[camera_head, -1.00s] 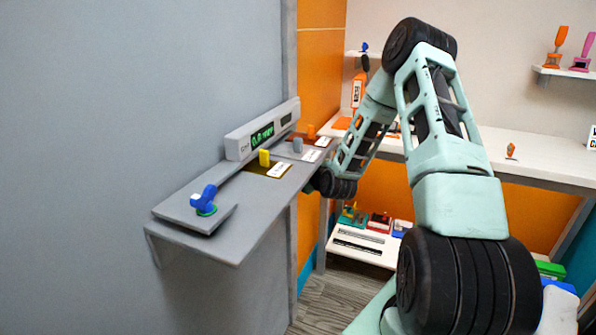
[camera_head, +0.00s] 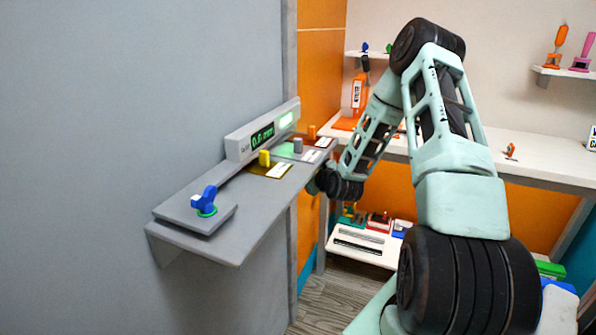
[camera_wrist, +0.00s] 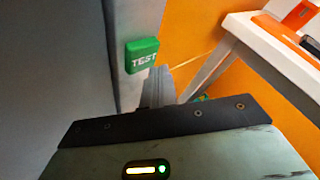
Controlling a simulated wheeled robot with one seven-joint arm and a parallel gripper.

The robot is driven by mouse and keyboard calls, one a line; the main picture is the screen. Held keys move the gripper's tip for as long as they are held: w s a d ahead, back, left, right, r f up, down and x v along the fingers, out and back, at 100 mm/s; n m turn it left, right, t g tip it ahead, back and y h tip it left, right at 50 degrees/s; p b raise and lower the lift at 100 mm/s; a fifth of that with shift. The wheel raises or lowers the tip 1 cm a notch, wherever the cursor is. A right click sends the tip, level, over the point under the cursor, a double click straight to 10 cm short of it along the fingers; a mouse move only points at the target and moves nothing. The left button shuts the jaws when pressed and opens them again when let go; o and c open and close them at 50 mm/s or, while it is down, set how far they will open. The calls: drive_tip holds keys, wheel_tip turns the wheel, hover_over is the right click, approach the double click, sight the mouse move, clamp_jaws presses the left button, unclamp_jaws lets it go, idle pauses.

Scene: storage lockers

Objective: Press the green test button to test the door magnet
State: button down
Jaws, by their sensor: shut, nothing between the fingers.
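The green button marked TEST (camera_wrist: 142,54) sits on a grey upright post in the wrist view. My gripper (camera_wrist: 158,74) is shut and empty, its tips just below and right of the button's lower edge. I cannot tell whether they touch it. In the head view the button and fingers are hidden. A grey display unit (camera_head: 236,147) on the wall shelf shows green digits, and its right window (camera_head: 287,120) is lit pale green.
The grey shelf (camera_head: 235,250) holds a blue piece on a green base (camera_head: 206,201), a yellow block (camera_head: 264,158), a grey block (camera_head: 298,146) and an orange block (camera_head: 312,132). A white workbench (camera_head: 520,165) stands behind my arm, with a lower shelf (camera_head: 362,254) of small items.

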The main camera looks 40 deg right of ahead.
drive_tip(key=s, duration=0.1)
drive_tip(key=s+d, duration=0.1)
drive_tip(key=s, duration=0.1)
drive_tip(key=s+d, duration=0.1)
drive_tip(key=shift+s+p, duration=0.3)
drive_tip(key=shift+p, duration=0.05)
idle(1.1)
